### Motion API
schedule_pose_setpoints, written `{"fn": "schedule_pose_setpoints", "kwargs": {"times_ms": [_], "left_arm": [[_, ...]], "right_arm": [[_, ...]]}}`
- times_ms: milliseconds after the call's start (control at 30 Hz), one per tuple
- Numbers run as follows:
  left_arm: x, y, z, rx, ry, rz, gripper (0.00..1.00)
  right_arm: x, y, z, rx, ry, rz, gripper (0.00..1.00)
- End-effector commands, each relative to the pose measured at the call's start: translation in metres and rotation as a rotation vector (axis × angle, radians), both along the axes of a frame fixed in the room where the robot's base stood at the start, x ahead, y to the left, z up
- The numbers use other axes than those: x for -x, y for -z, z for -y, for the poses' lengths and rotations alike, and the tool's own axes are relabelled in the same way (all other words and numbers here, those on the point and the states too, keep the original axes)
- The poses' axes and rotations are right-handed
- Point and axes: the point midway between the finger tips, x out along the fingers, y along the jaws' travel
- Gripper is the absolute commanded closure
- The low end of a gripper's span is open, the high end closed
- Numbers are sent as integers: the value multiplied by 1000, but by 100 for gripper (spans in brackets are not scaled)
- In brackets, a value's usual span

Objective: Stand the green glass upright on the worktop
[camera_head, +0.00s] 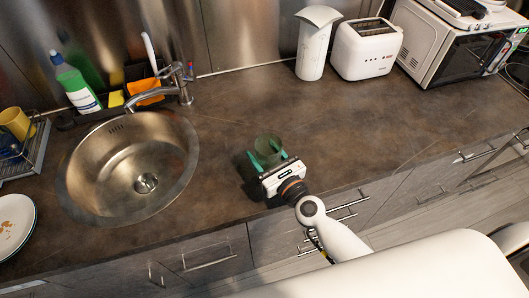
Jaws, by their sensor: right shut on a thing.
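The green glass (268,144) is on or just above the brown worktop (330,130), to the right of the sink. It looks roughly upright, with its round top facing up; I cannot tell whether its base touches the worktop. My right gripper (268,158) reaches in from the front and is shut on the glass, with one teal finger on each side of it. The lower part of the glass is hidden behind the fingers and the gripper body. My left gripper is not in view.
A round steel sink (130,168) with a tap (178,82) lies to the left. A green bottle (75,84) stands behind it, and a dish rack (28,150) is at the far left. A white jug (314,45), a toaster (366,49) and a microwave (440,50) stand at the back. The worktop right of the glass is clear.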

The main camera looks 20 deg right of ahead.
Motion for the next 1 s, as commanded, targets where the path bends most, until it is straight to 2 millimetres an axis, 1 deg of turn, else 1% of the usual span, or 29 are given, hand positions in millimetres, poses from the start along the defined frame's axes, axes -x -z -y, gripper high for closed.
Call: {"fn": "schedule_pose_setpoints", "kwargs": {"times_ms": [33, 433, 867, 900, 967, 1000], "left_arm": [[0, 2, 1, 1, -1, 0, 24], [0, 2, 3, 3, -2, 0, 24], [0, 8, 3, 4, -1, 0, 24], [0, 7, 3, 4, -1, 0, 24], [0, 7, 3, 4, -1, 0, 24], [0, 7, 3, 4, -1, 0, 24]], "right_arm": [[0, 1, 0, -1, 0, 2, 74], [0, 1, 0, -1, 0, 2, 74], [0, 7, 0, -1, 0, 2, 74], [0, 6, 0, -1, 0, 2, 39], [0, 6, 0, -1, 0, 2, 29], [0, 6, 0, 0, 0, 1, 23]]}}
